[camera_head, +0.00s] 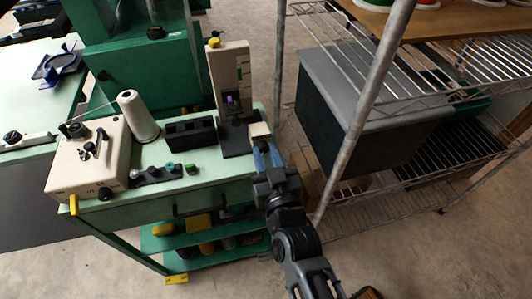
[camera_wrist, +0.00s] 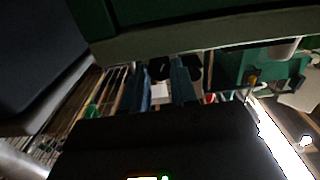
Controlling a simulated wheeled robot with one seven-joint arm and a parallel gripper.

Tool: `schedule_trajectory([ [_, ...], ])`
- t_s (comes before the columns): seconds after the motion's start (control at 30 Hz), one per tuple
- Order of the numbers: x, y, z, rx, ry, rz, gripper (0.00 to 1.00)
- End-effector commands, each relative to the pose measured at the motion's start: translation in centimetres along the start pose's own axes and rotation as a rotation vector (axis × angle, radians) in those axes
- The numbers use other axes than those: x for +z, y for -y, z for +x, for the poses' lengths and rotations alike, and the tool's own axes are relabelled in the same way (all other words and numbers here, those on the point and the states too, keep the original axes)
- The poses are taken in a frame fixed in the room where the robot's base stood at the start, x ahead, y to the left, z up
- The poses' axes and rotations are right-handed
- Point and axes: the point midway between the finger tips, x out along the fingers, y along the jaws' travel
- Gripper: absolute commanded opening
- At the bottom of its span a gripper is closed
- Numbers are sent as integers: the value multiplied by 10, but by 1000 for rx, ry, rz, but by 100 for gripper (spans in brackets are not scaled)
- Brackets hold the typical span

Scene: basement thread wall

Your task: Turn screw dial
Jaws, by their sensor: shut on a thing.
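An upright off-white tester (camera_head: 230,75) with a dark base stands at the right end of the green bench in the head view. A small cream block (camera_head: 259,130) is beside its base, at the bench's right edge. My gripper (camera_head: 261,146), with blue fingers, is at this edge just below the block. In the wrist view my gripper (camera_wrist: 162,80) shows two blue fingers, with a pale patch between them. The fingers are shut on a small part, taken as the screw dial, which they mostly hide. I cannot make out its shape or how far it is turned.
A cream box with knobs (camera_head: 88,160), a white thread cone (camera_head: 138,115) and a black block (camera_head: 190,138) stand on the bench. A wire rack (camera_head: 355,115) with a large dark box (camera_head: 345,110) stands close to my arm's right.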

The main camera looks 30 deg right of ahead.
Motion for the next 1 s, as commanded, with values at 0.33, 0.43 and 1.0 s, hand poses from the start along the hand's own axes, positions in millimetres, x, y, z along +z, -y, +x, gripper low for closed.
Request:
schedule_trajectory([
  [0.33,-1,-1,0,0,-1,313,0],
  [0.43,-1,0,0,-1,-1,389,0],
  [1.0,0,-2,0,0,-2,607,0],
])
